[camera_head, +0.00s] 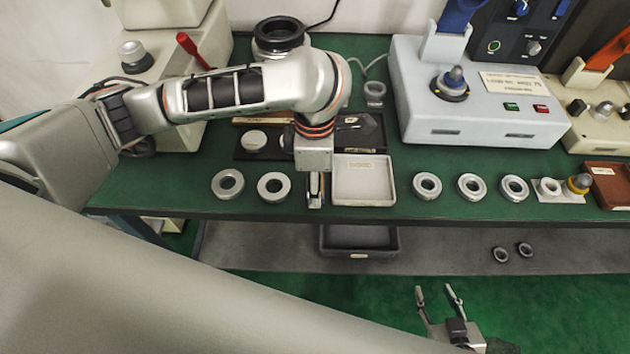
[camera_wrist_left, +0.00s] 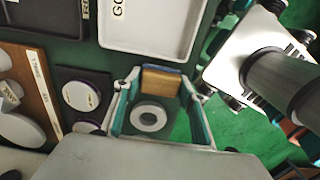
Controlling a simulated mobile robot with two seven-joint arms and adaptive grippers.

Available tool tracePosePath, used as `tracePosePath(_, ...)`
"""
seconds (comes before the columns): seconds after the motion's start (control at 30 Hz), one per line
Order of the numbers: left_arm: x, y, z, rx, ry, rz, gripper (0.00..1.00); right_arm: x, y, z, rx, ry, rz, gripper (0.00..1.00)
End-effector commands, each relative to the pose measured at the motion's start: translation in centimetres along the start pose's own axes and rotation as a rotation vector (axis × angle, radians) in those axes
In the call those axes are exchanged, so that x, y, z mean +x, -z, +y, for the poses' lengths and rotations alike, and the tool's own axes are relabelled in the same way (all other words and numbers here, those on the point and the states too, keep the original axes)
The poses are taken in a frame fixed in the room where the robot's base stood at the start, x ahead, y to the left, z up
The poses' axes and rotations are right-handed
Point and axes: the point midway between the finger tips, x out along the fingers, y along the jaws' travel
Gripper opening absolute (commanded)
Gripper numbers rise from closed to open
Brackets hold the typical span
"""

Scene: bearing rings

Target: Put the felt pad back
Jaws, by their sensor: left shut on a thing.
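My left gripper (camera_head: 316,200) points down at the table's front edge, just left of the white tray (camera_head: 363,201). It is shut on a small tan block with a blue-grey layer along one side (camera_wrist_left: 160,82), which looks like the felt pad. In the left wrist view the block sits between the fingertips of the gripper (camera_wrist_left: 160,95). Whether it touches the table cannot be told. In the head view the gripper mostly hides it. My right gripper (camera_head: 437,289) is open and empty, low over the green floor, away from the table.
Two bearing rings (camera_head: 272,187) lie left of my left gripper; several more (camera_head: 427,185) lie right of the white tray. Behind are a dark tray (camera_head: 374,138) and a dark mat with a white disc (camera_head: 254,140). A grey machine (camera_head: 470,128) stands at the back right.

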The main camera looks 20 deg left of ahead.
Motion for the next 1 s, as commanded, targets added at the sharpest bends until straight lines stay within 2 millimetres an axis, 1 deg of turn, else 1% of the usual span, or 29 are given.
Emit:
tracePosePath(0.07,0.3,0.0,0.0,-0.001,0.001,0.001,0.21,0.0,0.0,0.0,0.0,0.0,0.001,0.4)
tracePosePath(0.1,0.3,0.0,0.0,-0.001,0.001,0.001,0.43,0.1,0.0,0.0,0.001,-0.001,0.001,0.4)
tracePosePath(0.17,0.3,0.0,0.0,-0.001,0.001,0.0,0.58,0.1,0.1,0.0,0.001,-0.001,0.003,0.4)
tracePosePath(0.47,0.3,0.0,0.0,-0.001,0.001,0.001,0.58,0.1,0.1,0.1,0.001,-0.001,0.005,0.4)
tracePosePath(0.57,-0.1,0.0,0.0,0.0,0.0,0.0,0.58,0.1,0.2,0.1,0.001,-0.002,0.006,0.4)
tracePosePath(0.67,-1.2,0.0,0.1,0.001,-0.003,0.0,0.58,-0.1,0.7,0.2,0.002,-0.002,0.009,0.4)
tracePosePath(0.77,-3.1,0.0,0.1,0.0,-0.006,-0.001,0.58,-0.4,1.3,0.3,0.006,-0.002,0.014,0.4)
tracePosePath(1.0,-8.1,0.0,0.1,-0.001,-0.006,0.0,0.58,-1.1,2.4,0.2,0.009,0.002,0.017,0.4)
